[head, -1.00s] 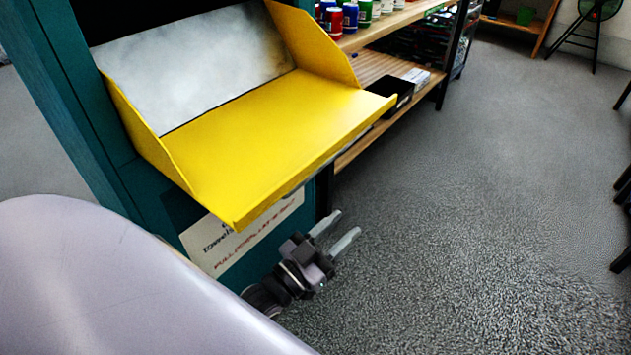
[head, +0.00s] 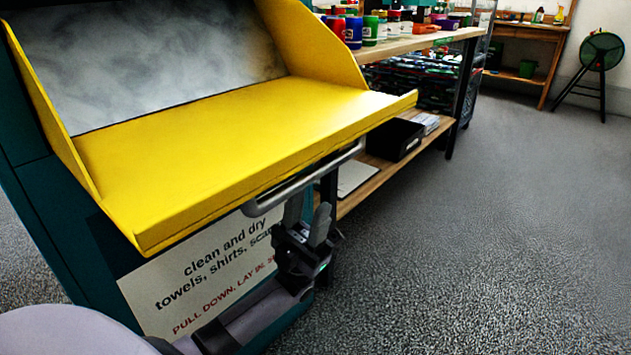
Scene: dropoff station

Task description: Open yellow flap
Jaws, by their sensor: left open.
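The yellow flap (head: 235,145) is folded down on the teal station, its broad face roughly level and its side walls standing up. The grey opening shows behind it. A metal bar handle (head: 268,203) runs under its front edge. My left gripper (head: 308,218) is just below the handle with its fingers pointing up, open. One finger reaches up by the bar; I cannot tell whether it touches. My right gripper is not in view.
A white sign (head: 205,275) with printed text is on the station front below the flap. A wooden shelf (head: 432,40) with jars and a black tray (head: 395,140) stands at the right. The grey floor (head: 500,230) to the right is clear.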

